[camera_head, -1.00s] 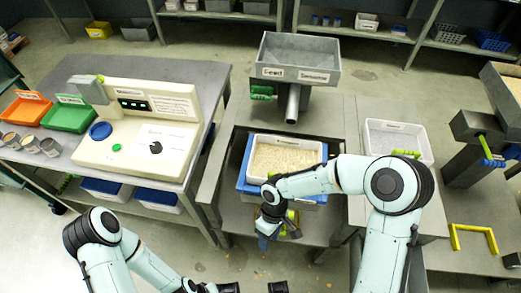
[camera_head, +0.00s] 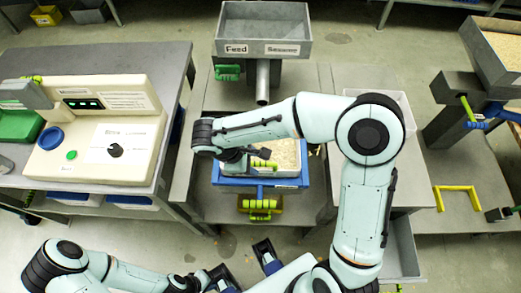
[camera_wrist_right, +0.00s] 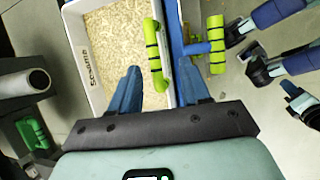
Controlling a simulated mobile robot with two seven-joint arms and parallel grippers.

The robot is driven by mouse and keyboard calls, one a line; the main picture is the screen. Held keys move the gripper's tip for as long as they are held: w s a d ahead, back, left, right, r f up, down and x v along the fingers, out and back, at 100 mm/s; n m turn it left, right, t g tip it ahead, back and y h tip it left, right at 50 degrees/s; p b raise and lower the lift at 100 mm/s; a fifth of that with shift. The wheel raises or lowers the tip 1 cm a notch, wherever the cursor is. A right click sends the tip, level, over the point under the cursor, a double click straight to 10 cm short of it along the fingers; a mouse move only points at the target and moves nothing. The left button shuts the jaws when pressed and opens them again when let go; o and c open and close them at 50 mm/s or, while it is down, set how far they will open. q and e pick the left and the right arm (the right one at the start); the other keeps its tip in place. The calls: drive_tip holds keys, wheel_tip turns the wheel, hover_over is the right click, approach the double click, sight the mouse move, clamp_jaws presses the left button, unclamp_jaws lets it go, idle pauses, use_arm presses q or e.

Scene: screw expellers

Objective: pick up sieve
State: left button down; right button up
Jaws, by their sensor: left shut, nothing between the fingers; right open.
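No part is clearly marked as the sieve. A white box of pale seeds (camera_head: 286,155), labelled Sesame in the right wrist view (camera_wrist_right: 88,50), sits in a blue frame (camera_head: 304,178). A green handle (camera_wrist_right: 153,50) with black bands stands at the box's edge. My right gripper (camera_wrist_right: 158,78) is open over that edge, and the handle lies between its fingers, not gripped. In the head view my right gripper (camera_head: 255,159) is above the box and partly hides it. My left gripper (camera_head: 200,281) is shut and empty, low at the front.
A second green handle (camera_head: 262,205) is on the front of the blue frame. The grey feed hopper (camera_head: 262,25) stands behind with its spout (camera_head: 262,82). A cream control panel (camera_head: 95,135) is at left. A yellow bracket (camera_head: 455,197) lies on the right table.

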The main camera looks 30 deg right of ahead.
sight(260, 163)
drive_tip(key=shift+w+d+x, duration=0.15)
drive_tip(key=shift+x, duration=1.4)
drive_tip(key=shift+w+d+x, duration=0.1)
drive_tip(key=shift+d+x, duration=0.05)
drive_tip(key=shift+x, duration=1.4)
drive_tip(key=shift+r, duration=0.15)
clamp_jaws()
